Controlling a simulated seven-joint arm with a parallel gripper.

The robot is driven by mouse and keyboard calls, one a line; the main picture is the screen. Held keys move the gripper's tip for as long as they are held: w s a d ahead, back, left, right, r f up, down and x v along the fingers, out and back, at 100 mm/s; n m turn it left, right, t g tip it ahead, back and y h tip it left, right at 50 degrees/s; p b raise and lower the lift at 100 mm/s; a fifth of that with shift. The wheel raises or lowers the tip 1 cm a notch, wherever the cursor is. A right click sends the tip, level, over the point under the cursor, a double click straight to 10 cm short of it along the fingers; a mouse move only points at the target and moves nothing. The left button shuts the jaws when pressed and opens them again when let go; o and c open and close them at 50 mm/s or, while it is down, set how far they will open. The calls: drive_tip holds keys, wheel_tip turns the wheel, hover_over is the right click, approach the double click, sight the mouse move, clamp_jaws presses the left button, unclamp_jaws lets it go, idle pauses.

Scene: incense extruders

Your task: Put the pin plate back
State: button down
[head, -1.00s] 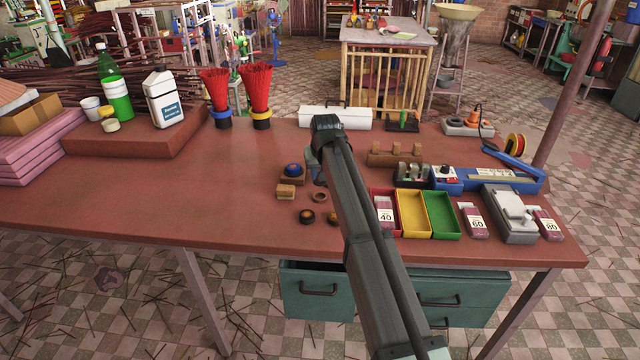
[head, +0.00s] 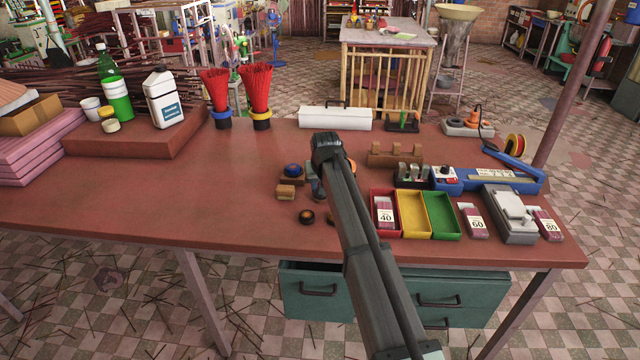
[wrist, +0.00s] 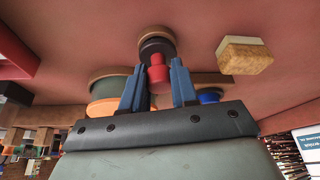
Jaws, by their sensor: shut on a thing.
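In the wrist view my gripper (wrist: 158,66) has its two blue fingers closed around a small red piece (wrist: 157,73). A dark round part in a tan rim (wrist: 157,34) shows just beyond the red piece; I cannot tell whether the two are joined. I cannot tell for sure which piece is the pin plate. A green round part with a tan rim (wrist: 104,84) is partly behind the left finger. In the head view my gripper is mostly hidden behind the arm, low near the blue-topped holder (head: 292,171). A dark disc with an orange centre (head: 306,216) lies in front.
A small tan block (head: 286,192) lies left of the gripper and also shows in the wrist view (wrist: 245,56). Red (head: 374,228), yellow (head: 412,213) and green (head: 444,216) trays stand to the right. The tabletop left of the block is clear.

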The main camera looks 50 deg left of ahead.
drive_tip(key=shift+f, duration=0.25)
drive_tip(key=c, duration=0.9)
unclamp_jaws()
drive_tip(key=shift+o, duration=0.2)
drive_tip(key=v, duration=1.3)
drive_tip(key=shift+w+a+r, duration=0.15)
drive_tip(key=shift+a+r, duration=0.05)
